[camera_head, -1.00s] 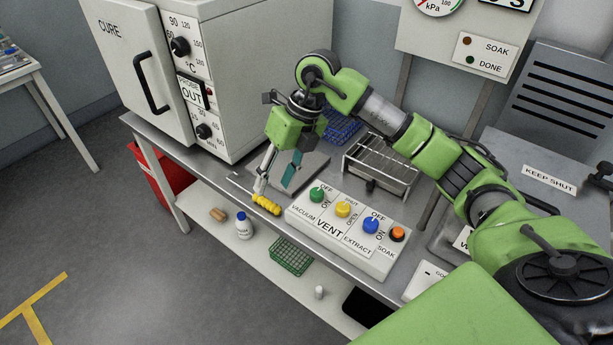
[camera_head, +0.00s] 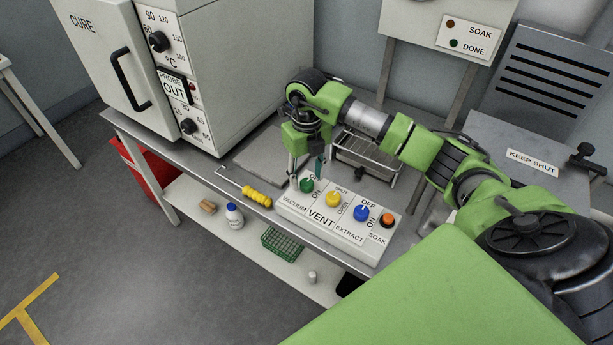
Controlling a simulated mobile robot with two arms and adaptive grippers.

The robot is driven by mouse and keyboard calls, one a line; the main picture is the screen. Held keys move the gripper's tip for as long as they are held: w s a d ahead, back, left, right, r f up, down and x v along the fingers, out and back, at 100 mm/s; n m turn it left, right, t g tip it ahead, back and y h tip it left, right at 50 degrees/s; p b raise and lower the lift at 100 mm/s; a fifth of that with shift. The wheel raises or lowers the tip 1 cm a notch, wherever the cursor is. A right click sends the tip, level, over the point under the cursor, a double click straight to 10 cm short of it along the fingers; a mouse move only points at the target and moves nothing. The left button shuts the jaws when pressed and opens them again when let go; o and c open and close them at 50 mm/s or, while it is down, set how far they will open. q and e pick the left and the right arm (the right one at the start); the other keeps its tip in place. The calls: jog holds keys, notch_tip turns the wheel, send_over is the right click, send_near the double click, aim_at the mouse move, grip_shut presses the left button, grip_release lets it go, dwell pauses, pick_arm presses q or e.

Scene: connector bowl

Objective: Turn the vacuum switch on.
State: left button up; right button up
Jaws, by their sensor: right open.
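The vacuum switch is a green knob (camera_head: 306,186) at the left end of the white control box (camera_head: 352,246), above the VACUUM label. OFF and ON are printed beside it; I cannot make out which one the knob points to. My right gripper (camera_head: 306,174) is open and points down at this knob. One finger is at the knob's left, the other, teal-padded, behind it to the right. I cannot tell whether either touches it. My left gripper is out of view.
A yellow vent knob (camera_head: 333,199), blue extract knob (camera_head: 361,213) and orange soak button (camera_head: 387,220) share the box. A yellow-handled tool (camera_head: 257,196) lies left of it. A wire rack (camera_head: 368,158) stands behind. The CURE oven (camera_head: 245,70) is at the left.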

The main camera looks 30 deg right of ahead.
jog(key=shift+f, duration=1.1)
jog(key=c, duration=1.1)
